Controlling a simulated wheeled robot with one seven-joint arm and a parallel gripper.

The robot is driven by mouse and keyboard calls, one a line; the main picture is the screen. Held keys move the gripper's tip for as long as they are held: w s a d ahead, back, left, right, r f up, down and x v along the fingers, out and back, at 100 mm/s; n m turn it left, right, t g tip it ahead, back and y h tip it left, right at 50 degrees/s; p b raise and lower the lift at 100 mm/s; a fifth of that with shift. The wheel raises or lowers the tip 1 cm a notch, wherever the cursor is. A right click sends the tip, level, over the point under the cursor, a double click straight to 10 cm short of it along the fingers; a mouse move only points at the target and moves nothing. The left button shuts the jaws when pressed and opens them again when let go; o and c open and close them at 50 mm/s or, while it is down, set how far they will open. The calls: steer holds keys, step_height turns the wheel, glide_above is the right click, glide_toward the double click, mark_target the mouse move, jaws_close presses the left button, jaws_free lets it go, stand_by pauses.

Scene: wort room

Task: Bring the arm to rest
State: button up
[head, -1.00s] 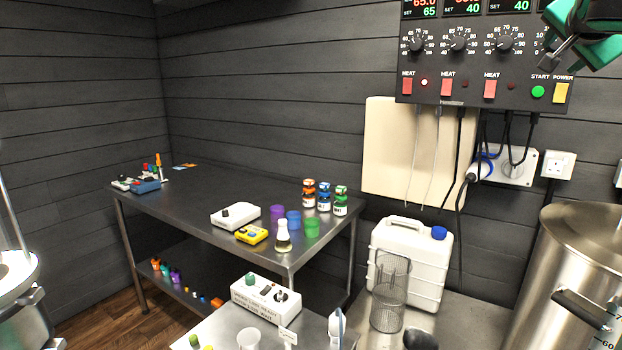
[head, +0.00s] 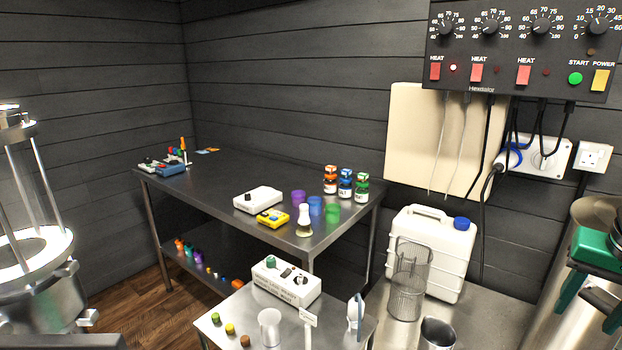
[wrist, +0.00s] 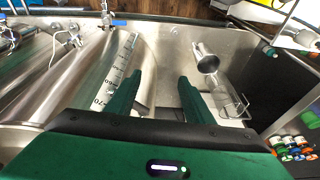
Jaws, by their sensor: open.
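My gripper (head: 590,303) shows at the right edge of the head view, green and dark, in front of the steel kettle (head: 552,300). Its fingers point downward there. In the wrist view my gripper (wrist: 158,85) has its two green fingers well apart, with nothing between them. The kettle (wrist: 112,72), with its volume scale, lies left of and behind the fingers in that view. Part of my arm is cut off by the head view's right edge.
A steel cup (head: 437,333), wire basket (head: 408,280) and white canister (head: 432,250) stand left of the kettle. The control panel (head: 520,50) hangs above, with cables (head: 484,215) below it.

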steer(key=s+a+f+n+g+y, duration=0.1)
steer(key=s+a+f+g+y, duration=0.1)
steer(key=s+a+f, duration=0.3)
steer(key=s+f, duration=0.1)
steer(key=s, duration=0.2)
steer(key=shift+s+f+n, duration=0.2)
steer(key=shift+s+n, duration=0.15)
steer(key=shift+n, duration=0.05)
steer(key=shift+w+f+g, duration=0.25)
steer(key=shift+w+g, duration=0.05)
steer(key=shift+w, duration=0.35)
stand_by(0.6)
